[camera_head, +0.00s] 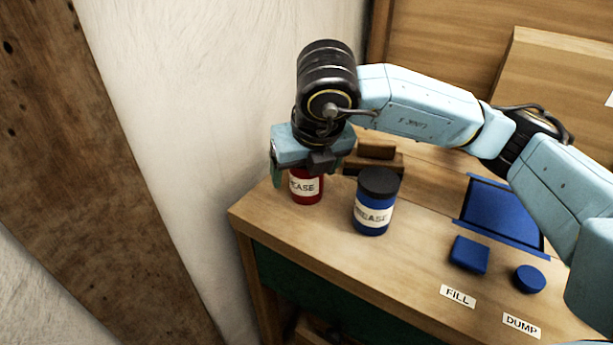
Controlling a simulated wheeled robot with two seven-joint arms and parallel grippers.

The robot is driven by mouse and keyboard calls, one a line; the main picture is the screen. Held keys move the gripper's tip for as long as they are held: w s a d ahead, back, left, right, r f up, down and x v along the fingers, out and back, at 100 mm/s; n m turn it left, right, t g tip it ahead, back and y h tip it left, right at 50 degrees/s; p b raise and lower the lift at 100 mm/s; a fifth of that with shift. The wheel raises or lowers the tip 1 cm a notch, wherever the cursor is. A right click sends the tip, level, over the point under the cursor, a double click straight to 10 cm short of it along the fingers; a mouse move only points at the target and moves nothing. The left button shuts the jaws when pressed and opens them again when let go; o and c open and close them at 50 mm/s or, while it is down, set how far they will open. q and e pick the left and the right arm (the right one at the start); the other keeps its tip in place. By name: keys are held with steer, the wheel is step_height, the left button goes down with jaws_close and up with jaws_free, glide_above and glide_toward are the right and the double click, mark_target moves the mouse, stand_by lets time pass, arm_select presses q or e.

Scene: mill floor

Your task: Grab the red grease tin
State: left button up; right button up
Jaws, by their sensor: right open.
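The red grease tin (306,187) stands upright near the left end of the wooden bench, with a white label reading in part "EASE". My right gripper (308,172) is right above and around its top, pointing down, and hides the lid. The gripper is open; one finger shows on the tin's left side, and the other is hard to make out. I cannot tell whether the fingers touch the tin. My left gripper is not in view.
A blue grease tin (374,205) with a black lid stands close to the right. A dark wooden block (377,152) lies behind. A blue-framed panel (500,212), blue square and round pieces, and FILL and DUMP labels lie to the right. A pale wall borders the bench on the left.

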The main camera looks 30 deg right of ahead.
steer(key=c, duration=1.3)
steer(key=shift+o, duration=0.2)
steer(key=shift+r, duration=0.15)
